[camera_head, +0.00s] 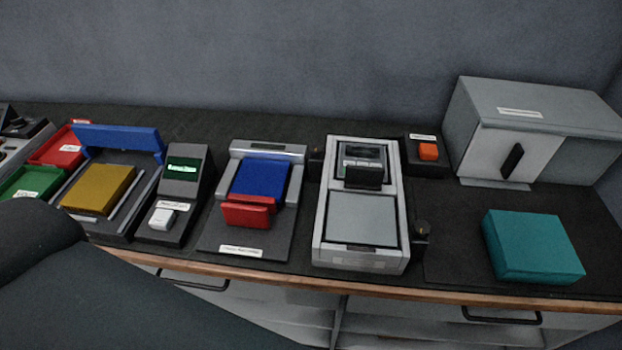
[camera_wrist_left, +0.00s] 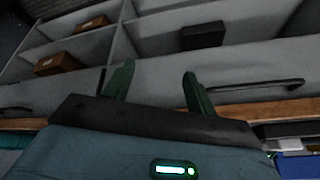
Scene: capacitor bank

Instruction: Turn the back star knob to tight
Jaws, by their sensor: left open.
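A grey fixture (camera_head: 318,235) with a light plate and a dark clear-topped block stands in the middle right of the bench in the head view. A small dark knob (camera_head: 316,158) sticks out at its back left side; its star shape and setting are too small to tell. Another dark knob (camera_head: 422,229) sits at its front right side. My left gripper (camera_wrist_left: 157,75) is open and empty in the wrist view, facing the shelves under the bench, away from the knobs. My left arm fills the lower left of the head view, its gripper out of frame. My right gripper is not in view.
A blue-and-red press (camera_head: 258,178), a green-screen unit (camera_head: 183,168), an orange-button box (camera_head: 428,151), a grey cabinet (camera_head: 595,150) and a teal block (camera_head: 530,248) stand on the bench. The wooden front edge (camera_head: 450,295) has drawers below. Brown boxes (camera_wrist_left: 57,64) lie on shelves.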

